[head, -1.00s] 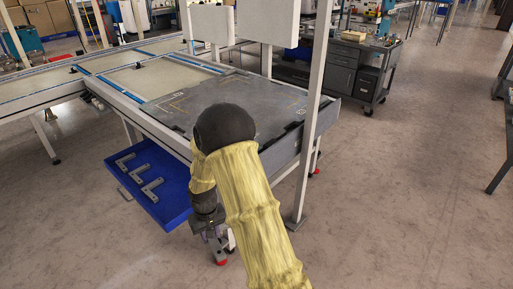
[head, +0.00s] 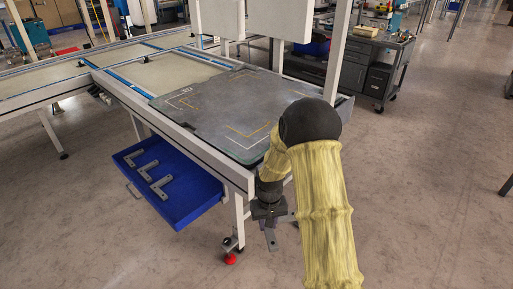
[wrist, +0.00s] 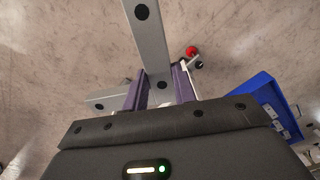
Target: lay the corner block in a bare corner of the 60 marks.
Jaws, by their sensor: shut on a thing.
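My gripper (wrist: 159,80) is shut on a grey L-shaped corner block (wrist: 150,40) with black dots. One arm of the block points away from the gripper and the other sticks out left behind a finger. In the head view my gripper (head: 268,207) hangs in front of the table's near corner, with the block (head: 270,238) below it, over the floor and clear of the table. The dark plate (head: 210,115) on the table bears white and yellow corner marks (head: 250,140). The numbers on the marks are too small to read.
A blue drawer (head: 195,205) stands out below the table's left side, with several L-shaped blocks (head: 153,178) in it; it also shows in the wrist view (wrist: 262,100). A white upright post (head: 338,50) rises by the plate. A table leg with a red foot (head: 230,258) is close to my gripper.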

